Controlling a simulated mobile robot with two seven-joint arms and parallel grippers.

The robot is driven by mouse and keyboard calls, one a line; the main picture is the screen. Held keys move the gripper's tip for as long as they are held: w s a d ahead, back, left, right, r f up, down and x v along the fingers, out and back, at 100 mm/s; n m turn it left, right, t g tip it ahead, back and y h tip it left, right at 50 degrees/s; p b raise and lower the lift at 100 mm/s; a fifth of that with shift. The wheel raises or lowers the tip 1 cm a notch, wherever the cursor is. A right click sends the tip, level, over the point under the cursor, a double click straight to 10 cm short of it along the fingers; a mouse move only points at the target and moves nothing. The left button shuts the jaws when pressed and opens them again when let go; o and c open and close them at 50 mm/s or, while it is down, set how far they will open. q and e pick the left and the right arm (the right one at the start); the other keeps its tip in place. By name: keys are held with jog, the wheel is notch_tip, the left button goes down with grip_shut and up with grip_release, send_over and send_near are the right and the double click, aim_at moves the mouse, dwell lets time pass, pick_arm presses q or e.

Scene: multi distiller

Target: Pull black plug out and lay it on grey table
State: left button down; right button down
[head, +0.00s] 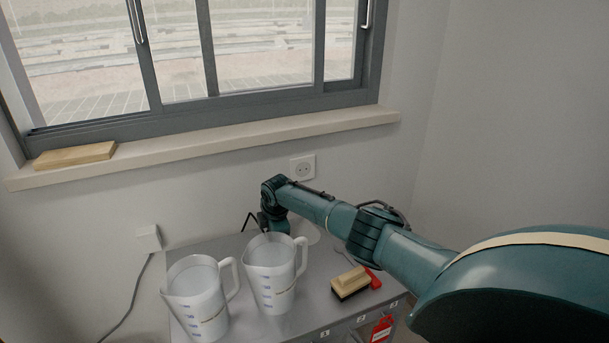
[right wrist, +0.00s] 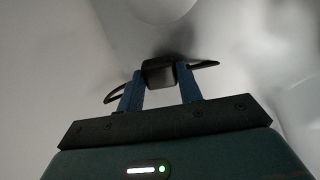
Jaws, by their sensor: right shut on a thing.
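My right gripper (right wrist: 160,78) is shut on the black plug (right wrist: 159,69), which sits between its two blue fingertips in the right wrist view. A black cable (right wrist: 206,64) shows on both sides of the plug. In the head view my right gripper (head: 268,222) points down at the back of the grey table (head: 222,246), behind the pitchers. Its fingertips and the plug are hidden there; only a bit of black cable (head: 247,221) shows at its left. I cannot tell whether the plug touches the table. My left gripper is not in view.
Two white measuring pitchers (head: 198,297) (head: 271,276) stand in front of the gripper. A wooden brush (head: 350,283) and a red object (head: 373,278) lie at right. The wall socket (head: 303,168) is empty. A white adapter (head: 148,238) with a cable is at left.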

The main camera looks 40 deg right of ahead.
jog(key=c, duration=0.9)
grip_release()
jog(key=shift+o, duration=0.2)
jog(key=shift+r, duration=0.1)
